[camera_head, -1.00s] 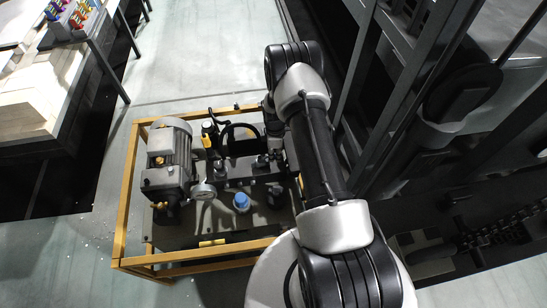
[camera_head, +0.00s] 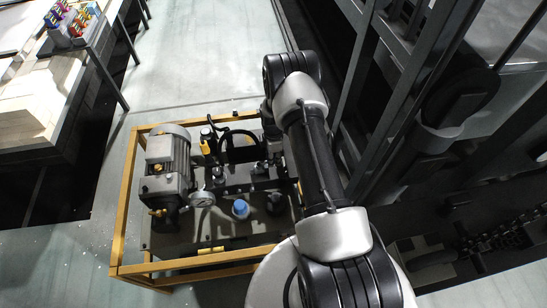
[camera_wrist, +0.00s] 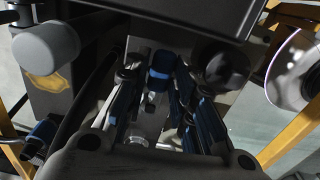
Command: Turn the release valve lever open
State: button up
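My gripper (camera_wrist: 158,78) shows in the wrist view with its two dark fingers apart. A blue-banded fitting (camera_wrist: 160,70) with a dark end lies between the fingertips in the picture; contact is not visible. I cannot tell for certain whether this is the release valve lever. A round black knob (camera_wrist: 224,66) is just right of the fingers. In the head view my arm hides the gripper, over the right side of the hydraulic unit (camera_head: 232,180).
The unit stands in a yellow frame (camera_head: 126,215), with a grey motor (camera_head: 167,150), a gauge (camera_head: 202,198), a blue cap (camera_head: 240,209) and black hoses. A dark steel structure (camera_head: 385,85) stands close on the right. A bench (camera_head: 40,110) is at the left, with clear floor between.

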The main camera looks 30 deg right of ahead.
jog(key=o, duration=0.3)
jog(key=shift+o, duration=0.2)
notch_tip(320, 180, up, 12)
dwell(0.5)
dwell(0.6)
